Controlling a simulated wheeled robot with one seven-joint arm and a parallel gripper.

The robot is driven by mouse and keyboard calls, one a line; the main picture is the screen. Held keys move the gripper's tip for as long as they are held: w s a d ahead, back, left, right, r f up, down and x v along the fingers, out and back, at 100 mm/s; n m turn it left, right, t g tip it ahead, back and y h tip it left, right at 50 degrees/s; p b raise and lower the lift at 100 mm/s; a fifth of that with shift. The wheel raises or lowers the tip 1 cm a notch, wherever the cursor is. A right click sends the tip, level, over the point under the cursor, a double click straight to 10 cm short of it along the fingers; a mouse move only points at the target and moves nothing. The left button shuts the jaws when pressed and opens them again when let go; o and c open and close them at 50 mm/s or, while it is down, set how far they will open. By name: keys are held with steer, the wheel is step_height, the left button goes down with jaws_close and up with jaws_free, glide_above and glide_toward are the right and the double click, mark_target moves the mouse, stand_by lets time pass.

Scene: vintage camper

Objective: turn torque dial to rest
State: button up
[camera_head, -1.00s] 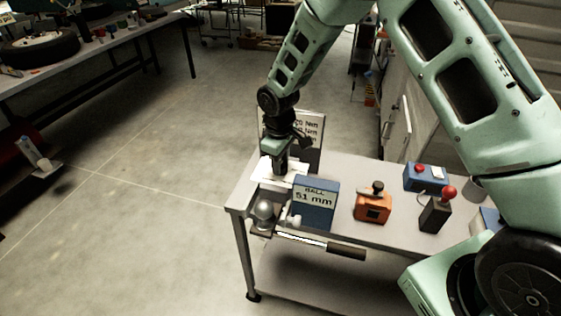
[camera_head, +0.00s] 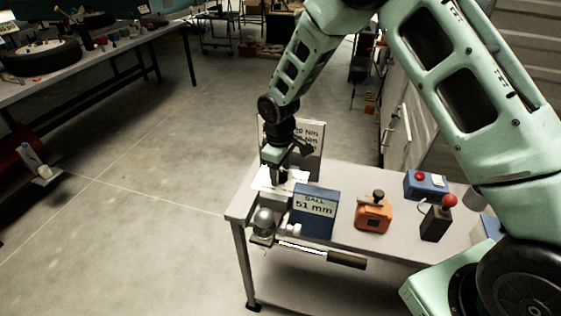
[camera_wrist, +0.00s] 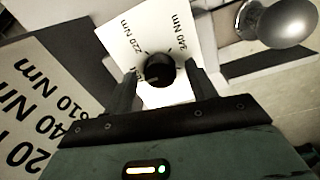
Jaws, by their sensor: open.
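My gripper (camera_wrist: 162,76) is open, with one finger on each side of the dial. I cannot tell whether the fingers touch it. In the head view my gripper (camera_head: 284,172) points down over the white plate (camera_head: 265,180) at the bench's left end, and hides the dial there. The dial's exact setting is not clear.
A sign with Nm values (camera_head: 308,136) stands behind the gripper. A metal ball (camera_head: 264,221) sits at the bench's front left, beside a blue "BALL 51 mm" box (camera_head: 315,212). An orange device (camera_head: 373,216), a red-knobbed lever box (camera_head: 436,222) and a blue button box (camera_head: 425,184) stand right.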

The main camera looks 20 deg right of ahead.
step_height(320, 180, up, 17)
steer(key=b, duration=0.2)
steer(key=shift+s+a+r, duration=0.2)
steer(key=shift+s+a, duration=0.1)
steer(key=s+a+r+y, duration=0.1)
steer(key=s+a, duration=0.3)
steer(key=s, duration=0.5)
steer(key=s+a, duration=0.4)
steer(key=s, duration=0.6)
steer(key=s+d+f+m, duration=0.1)
steer(key=s+d, duration=0.1)
steer(key=s, duration=1.1)
steer(key=shift+s+d+f, duration=0.15)
steer(key=shift+s+f, duration=0.2)
